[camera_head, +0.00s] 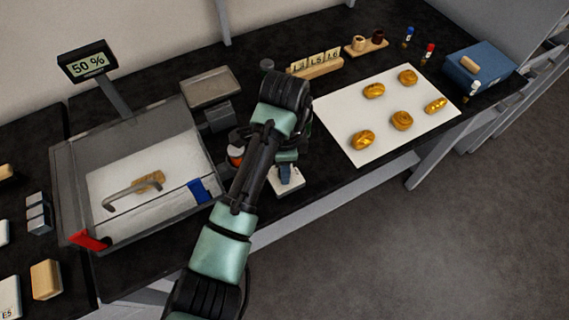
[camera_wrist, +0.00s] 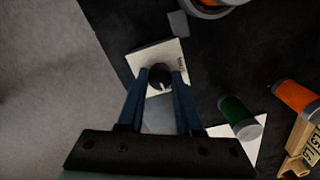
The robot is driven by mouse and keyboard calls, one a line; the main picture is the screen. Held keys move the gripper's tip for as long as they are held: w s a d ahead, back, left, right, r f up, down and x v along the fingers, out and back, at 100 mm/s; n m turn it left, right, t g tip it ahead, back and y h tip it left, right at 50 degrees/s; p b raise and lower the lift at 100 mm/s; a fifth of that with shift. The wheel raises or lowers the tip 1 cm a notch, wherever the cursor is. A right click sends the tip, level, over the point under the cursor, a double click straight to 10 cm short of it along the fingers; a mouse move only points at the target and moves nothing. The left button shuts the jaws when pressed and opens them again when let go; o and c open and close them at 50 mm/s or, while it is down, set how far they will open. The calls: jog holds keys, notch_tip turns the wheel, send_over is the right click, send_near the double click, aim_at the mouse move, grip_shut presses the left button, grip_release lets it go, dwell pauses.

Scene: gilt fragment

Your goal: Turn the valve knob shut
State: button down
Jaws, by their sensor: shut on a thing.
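The valve knob (camera_wrist: 159,76) is small, round and dark with a pale mark, on a white plate (camera_wrist: 143,62) in the wrist view. My gripper (camera_wrist: 162,78) reaches over it, with its two blue fingers on either side of the knob and shut on it. In the head view my gripper (camera_head: 286,176) points down at the white plate (camera_head: 287,187) near the table's front edge. The knob is hidden there behind my gripper.
An orange-banded jar (camera_head: 236,155) stands close left of my arm. A clear-walled box (camera_head: 190,140) with a 50 % display (camera_head: 88,65) is further left. A white sheet (camera_head: 380,140) with several golden pieces lies right. A green cylinder (camera_wrist: 240,117) is near my gripper.

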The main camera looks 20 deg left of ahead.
jog(key=n+p, duration=0.3)
jog(key=p, duration=0.1)
jog(key=shift+d+r+n, duration=0.1)
jog(key=shift+r+n, duration=0.15)
jog(key=shift+n, duration=0.05)
jog(key=n+p, duration=0.3)
jog(key=n, duration=0.1)
jog(key=shift+f+n, duration=0.1)
jog(key=shift+n, duration=0.2)
jog(key=n+p, duration=0.2)
jog(key=n, duration=0.2)
jog(key=shift+n+p, duration=0.3)
jog(key=shift+p, duration=0.05)
jog(key=shift+w+f+n+p, duration=0.1)
jog(key=shift+n+p, duration=0.55)
jog(key=shift+n, duration=1.55)
jog(key=c, duration=0.6)
grip_release()
jog(key=shift+o, duration=0.2)
